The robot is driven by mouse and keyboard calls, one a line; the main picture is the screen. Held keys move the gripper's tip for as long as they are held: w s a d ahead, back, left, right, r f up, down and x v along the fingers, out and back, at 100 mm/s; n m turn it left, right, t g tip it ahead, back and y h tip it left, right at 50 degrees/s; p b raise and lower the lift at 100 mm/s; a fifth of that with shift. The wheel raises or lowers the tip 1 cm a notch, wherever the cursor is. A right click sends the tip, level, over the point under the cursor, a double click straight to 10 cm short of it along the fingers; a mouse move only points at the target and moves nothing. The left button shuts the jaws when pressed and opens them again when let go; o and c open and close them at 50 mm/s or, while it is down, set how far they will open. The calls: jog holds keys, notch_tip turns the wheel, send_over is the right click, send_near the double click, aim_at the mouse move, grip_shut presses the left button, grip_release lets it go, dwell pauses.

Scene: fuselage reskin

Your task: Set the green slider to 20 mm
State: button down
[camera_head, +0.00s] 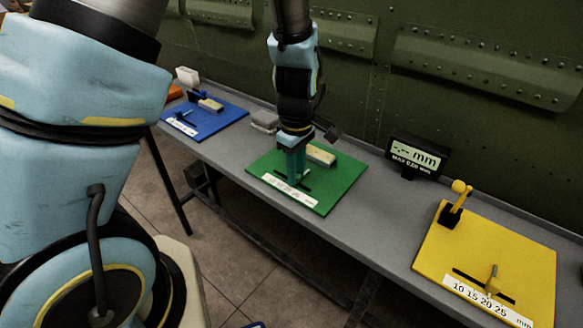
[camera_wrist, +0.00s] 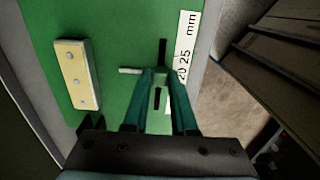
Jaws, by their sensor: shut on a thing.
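The green board (camera_head: 335,188) lies on the grey bench, with a dark slot and a white scale strip (camera_head: 290,189) along its front edge. My gripper (camera_head: 297,178) is over the slot, pointing down, its teal fingers shut on the green board's slider. In the wrist view the fingertips (camera_wrist: 160,74) meet at the slot (camera_wrist: 162,50), and a pale bar of the slider (camera_wrist: 130,71) sticks out to their left. The scale (camera_wrist: 186,50) shows 20, 25 and mm; the fingers hide its lower numbers. The exact slider reading cannot be told.
A cream block (camera_wrist: 77,75) with several studs is on the green board beside the gripper. A blue board (camera_head: 225,114) lies to the left and a yellow board (camera_head: 500,250) to the right. A black display (camera_head: 416,157) reading dashes and mm stands behind.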

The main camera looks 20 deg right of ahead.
jog(key=c, duration=0.7)
grip_release()
notch_tip(320, 180, up, 11)
jog(key=shift+f+b, duration=0.1)
jog(key=shift+b, duration=0.4)
jog(key=w+a+m, duration=0.1)
jog(key=a+m, duration=0.1)
jog(key=a, duration=0.7)
jog(key=w+a+m+t, duration=0.1)
jog(key=w+a+m, duration=0.1)
jog(key=a, duration=0.7)
jog(key=w+a+m, duration=0.2)
jog(key=a+m, duration=0.1)
jog(key=a, duration=0.7)
jog(key=shift+w+t, duration=0.15)
jog(key=shift+t, duration=0.15)
